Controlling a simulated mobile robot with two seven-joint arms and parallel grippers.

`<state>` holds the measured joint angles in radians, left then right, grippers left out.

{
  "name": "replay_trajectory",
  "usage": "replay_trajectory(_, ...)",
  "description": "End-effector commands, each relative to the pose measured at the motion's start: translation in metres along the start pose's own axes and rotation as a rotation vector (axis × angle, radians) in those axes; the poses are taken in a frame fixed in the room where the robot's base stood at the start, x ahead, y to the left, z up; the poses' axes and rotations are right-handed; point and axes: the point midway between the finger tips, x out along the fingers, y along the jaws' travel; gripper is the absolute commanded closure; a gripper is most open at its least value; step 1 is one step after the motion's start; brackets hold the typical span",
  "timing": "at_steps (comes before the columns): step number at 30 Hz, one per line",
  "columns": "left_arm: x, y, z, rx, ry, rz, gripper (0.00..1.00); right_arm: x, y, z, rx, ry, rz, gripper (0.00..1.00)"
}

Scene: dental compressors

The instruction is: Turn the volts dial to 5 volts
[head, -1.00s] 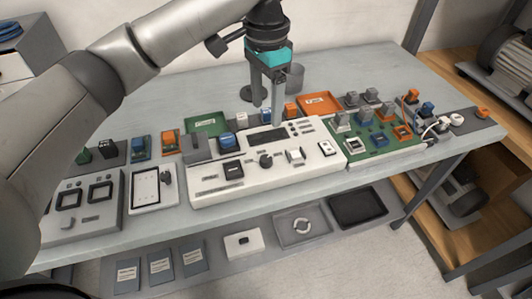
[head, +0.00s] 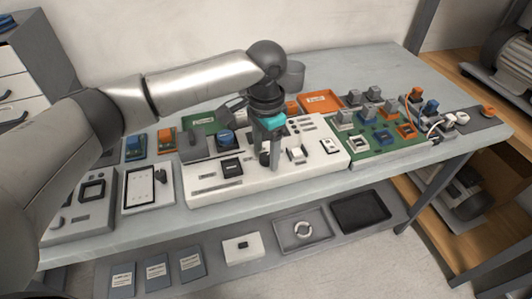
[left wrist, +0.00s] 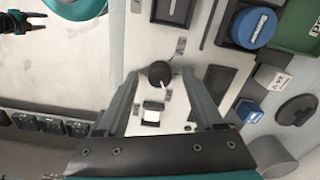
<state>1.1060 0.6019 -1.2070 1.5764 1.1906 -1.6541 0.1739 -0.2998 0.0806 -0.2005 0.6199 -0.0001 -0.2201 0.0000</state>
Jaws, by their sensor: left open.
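The black round volts dial (head: 264,159) is on the white panel (head: 215,188) in the middle of the table, partly hidden by my gripper in the head view. In the left wrist view the dial (left wrist: 159,72) shows a white pointer line on its right side. My left gripper (head: 271,162) points down over the panel at the dial. In the left wrist view its open fingers (left wrist: 160,76) are on either side of the dial, with gaps showing. A dark claw with teal parts, seemingly my right gripper (left wrist: 25,24), shows at the upper left there.
A white switch (head: 297,155) is right of the dial, close to my fingers. A black square socket (head: 232,168) is to its left. A blue round part (head: 225,138) stands behind on the panel. A green board (head: 385,140) with several parts lies to the right.

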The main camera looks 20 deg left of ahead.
Motion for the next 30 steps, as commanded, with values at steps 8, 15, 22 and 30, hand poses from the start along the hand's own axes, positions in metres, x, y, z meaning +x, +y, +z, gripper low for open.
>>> replay_trajectory(8,0.0033,0.0004,-0.0001,0.001,0.000,0.000,0.31,0.0006,0.0000,-0.0004,0.001,0.001,0.000,0.50)
replay_trajectory(15,0.0030,0.0004,-0.0002,0.001,0.000,0.000,0.52,0.0006,0.0000,-0.0005,0.002,0.001,0.000,0.50)
replay_trajectory(22,0.0029,0.0005,-0.0002,0.001,0.000,0.000,0.78,0.0007,-0.0001,-0.0006,0.002,0.001,0.000,0.50)
replay_trajectory(30,0.0028,0.0004,-0.0002,0.001,0.000,0.000,1.00,0.0007,-0.0003,-0.0007,0.002,0.001,0.000,0.50)
